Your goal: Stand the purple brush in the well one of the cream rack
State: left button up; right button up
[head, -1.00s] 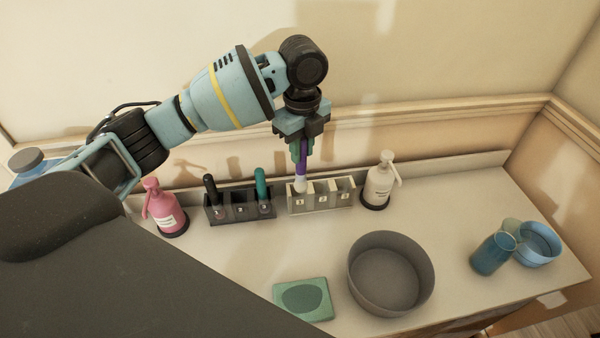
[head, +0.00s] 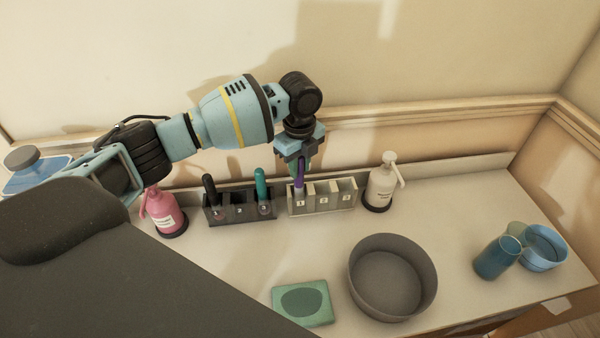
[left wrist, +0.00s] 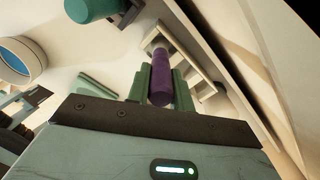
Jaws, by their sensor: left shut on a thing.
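The purple brush (head: 300,176) is upright, with its lower end inside well one of the cream rack (head: 322,208). My left gripper (head: 301,164) is shut on the brush's upper part, just above the rack. In the left wrist view the purple brush (left wrist: 161,80) stands between the two green fingers (left wrist: 160,88), and part of the cream rack (left wrist: 190,70) shows beyond it. Whether the brush touches the well's floor is hidden. The rack's wells two and three look empty. My right gripper is not in view.
A dark rack (head: 240,212) with a black and a teal handled brush stands left of the cream rack. A pink bottle (head: 165,212) and a cream bottle (head: 381,183) flank the racks. A grey basin (head: 392,280) and green dish (head: 302,302) lie in front.

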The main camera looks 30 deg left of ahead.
aim_at(300, 174)
pick_arm(q)
notch_tip(300, 174, down, 3)
jog(key=shift+f, duration=0.2)
jog(key=o, duration=0.9)
jog(key=shift+r, duration=0.1)
notch_tip(300, 174, up, 11)
jog(key=shift+r, duration=0.65)
